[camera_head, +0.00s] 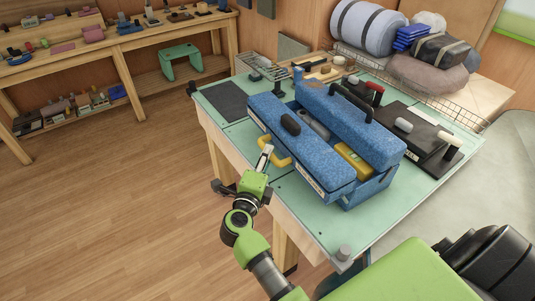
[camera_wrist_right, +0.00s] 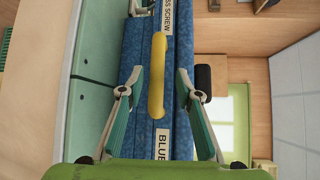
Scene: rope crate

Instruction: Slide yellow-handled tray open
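A blue speckled toolbox (camera_head: 370,188) stands on the green-topped table, with two long blue upper sections and a gap between them. A yellow bar handle (camera_head: 272,152) is on its near left side, partly hidden by my right gripper (camera_head: 262,165). In the right wrist view the yellow handle (camera_wrist_right: 157,75) runs lengthwise across the blue front (camera_wrist_right: 132,55), near white labels. My right gripper (camera_wrist_right: 158,88) is open there, one finger on each side of the handle. Both fingers look clear of it; the depth is hard to tell. My left gripper is not in view.
The table (camera_head: 330,222) has free room left of and in front of the toolbox. A dark case (camera_head: 425,140) lies to its right. Rolled bedding (camera_head: 366,27) and bags are behind. A wooden shelf (camera_head: 150,45) stands far left; the floor between is clear.

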